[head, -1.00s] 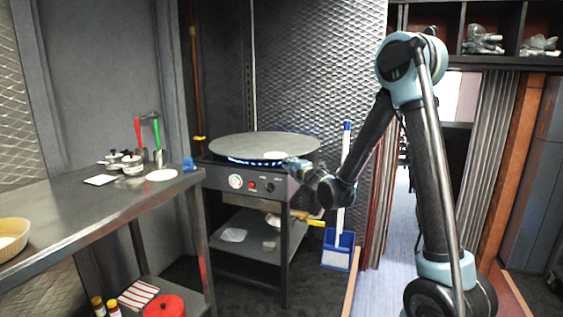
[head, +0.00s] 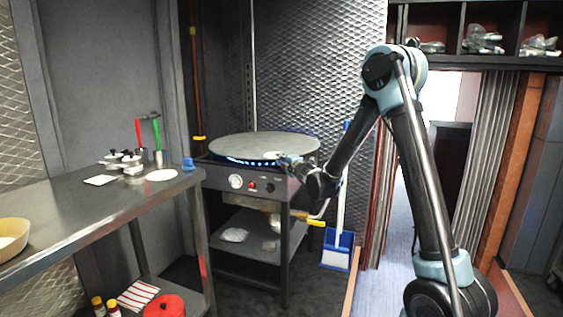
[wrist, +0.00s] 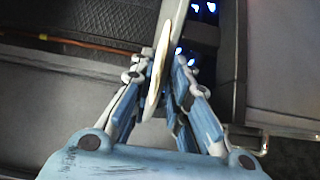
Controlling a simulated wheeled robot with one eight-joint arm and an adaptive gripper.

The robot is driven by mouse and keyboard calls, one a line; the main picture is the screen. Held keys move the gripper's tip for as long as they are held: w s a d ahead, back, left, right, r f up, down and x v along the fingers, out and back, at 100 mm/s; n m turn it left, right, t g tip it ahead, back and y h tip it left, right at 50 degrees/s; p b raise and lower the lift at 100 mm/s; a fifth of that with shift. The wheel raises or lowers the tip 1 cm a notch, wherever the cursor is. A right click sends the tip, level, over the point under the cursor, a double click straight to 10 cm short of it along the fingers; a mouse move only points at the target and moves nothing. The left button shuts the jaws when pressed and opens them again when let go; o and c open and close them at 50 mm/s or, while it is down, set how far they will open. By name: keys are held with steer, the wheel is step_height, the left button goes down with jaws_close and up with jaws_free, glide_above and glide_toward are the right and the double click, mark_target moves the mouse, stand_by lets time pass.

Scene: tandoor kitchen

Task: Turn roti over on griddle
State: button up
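The roti (wrist: 158,65) shows nearly edge-on in the wrist view as a thin beige disc between the fingers of my gripper (wrist: 161,72). The fingers are drawn close together on either side of it. In the head view my gripper (head: 288,160) is at the front right rim of the round grey griddle (head: 240,145), and the roti there is mostly hidden. The griddle's edge (wrist: 183,22) runs alongside the roti in the wrist view. I cannot tell clearly how far the roti is above the griddle.
Blue flames (head: 250,162) burn under the griddle, above the stove's control panel (head: 215,180). A steel table (head: 85,210) at the left holds a white disc (head: 161,175), small pots and a utensil holder. A broom and blue dustpan (head: 338,240) stand right of the stove.

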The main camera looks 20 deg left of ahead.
jaws_close()
steer(key=shift+r, duration=0.1)
steer(key=shift+r, duration=1.2)
steer(key=s+d+r, duration=0.5)
steer(key=s+d, duration=0.4)
steer(key=s, duration=0.1)
steer(key=shift+s+d, duration=0.15)
steer(key=shift+s, duration=0.15)
